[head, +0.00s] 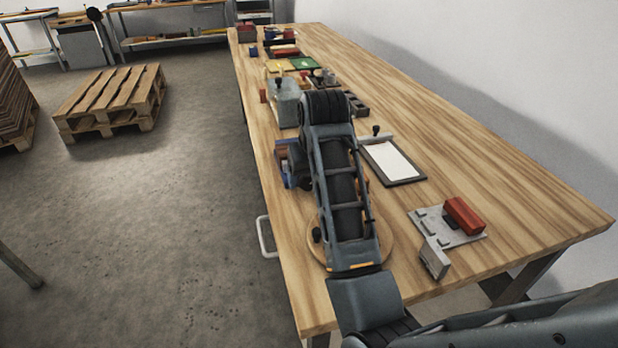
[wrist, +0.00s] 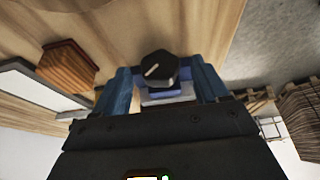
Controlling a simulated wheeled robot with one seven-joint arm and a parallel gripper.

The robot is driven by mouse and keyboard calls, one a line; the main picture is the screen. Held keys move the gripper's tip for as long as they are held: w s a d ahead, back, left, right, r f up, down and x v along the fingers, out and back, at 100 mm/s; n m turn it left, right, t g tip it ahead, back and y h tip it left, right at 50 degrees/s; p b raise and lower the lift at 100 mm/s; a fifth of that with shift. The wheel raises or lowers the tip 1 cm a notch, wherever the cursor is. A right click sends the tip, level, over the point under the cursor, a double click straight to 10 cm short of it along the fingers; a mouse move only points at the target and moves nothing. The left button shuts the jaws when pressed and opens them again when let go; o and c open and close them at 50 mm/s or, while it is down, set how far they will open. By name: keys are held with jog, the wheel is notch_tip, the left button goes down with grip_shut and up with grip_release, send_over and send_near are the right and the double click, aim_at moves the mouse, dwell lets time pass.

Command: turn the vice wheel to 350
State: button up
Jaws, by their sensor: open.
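A black faceted knob with a white pointer line, seemingly the vice wheel (wrist: 158,68), shows in the wrist view. It sits in front of a pale blue and white body (wrist: 166,95), probably the vice, mostly hidden by my gripper. My gripper (wrist: 164,76) is open, with one blue finger left of the knob and one right of it. In the picture there is a gap on both sides, and nothing is held. The pointer line slants; no scale or number can be read. In the head view my arm hides the gripper and the knob.
A wooden block (wrist: 68,70) stands left in the wrist view. In the head view a board with a white sheet (head: 392,161) lies right of my arm, and a metal plate with a red block (head: 464,214) lies nearer. The table's right side (head: 470,150) is mostly clear.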

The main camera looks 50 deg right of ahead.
jog(key=shift+w+d+f, duration=0.1)
jog(key=shift+w+f, duration=0.1)
jog(key=shift+f, duration=0.35)
jog(key=c, duration=1.1)
